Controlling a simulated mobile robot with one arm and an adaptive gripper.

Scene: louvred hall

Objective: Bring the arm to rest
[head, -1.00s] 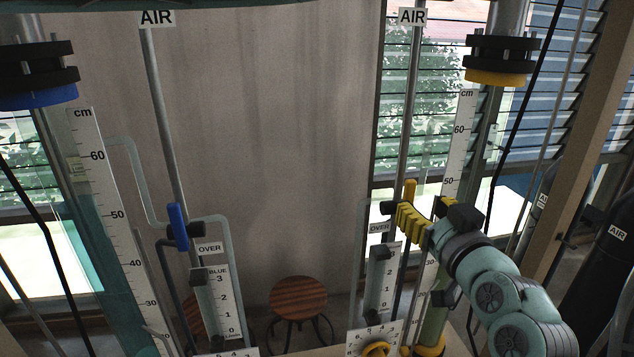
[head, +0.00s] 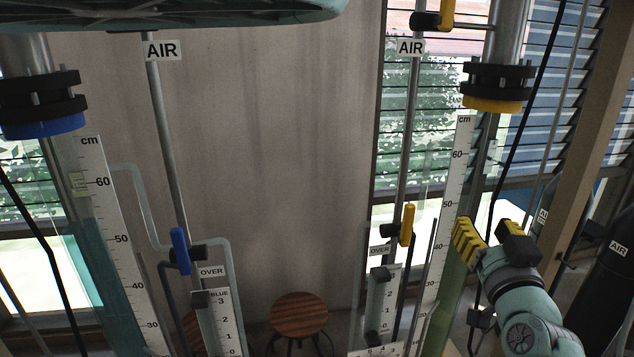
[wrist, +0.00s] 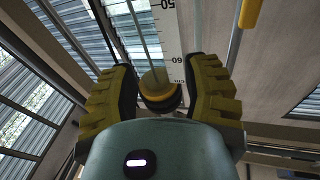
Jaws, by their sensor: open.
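My gripper (head: 486,232) is at the lower right in the head view, with yellow ribbed fingers on a pale green wrist. Its jaws are open, with nothing seen between them. It stands to the right of the right-hand cm scale (head: 447,210) and apart from the yellow lever (head: 407,225), which stands upright on the right pipe. In the wrist view the spread fingers of my gripper (wrist: 162,75) frame a yellow and black flange (wrist: 160,92) and a cm scale (wrist: 172,30) beyond them.
A left column with a blue-rimmed flange (head: 45,126) has its own scale (head: 122,240) and an upright blue lever (head: 180,250). A wooden stool (head: 299,315) stands by the wall. A tan post (head: 583,140) and a dark cylinder (head: 605,265) stand at the right.

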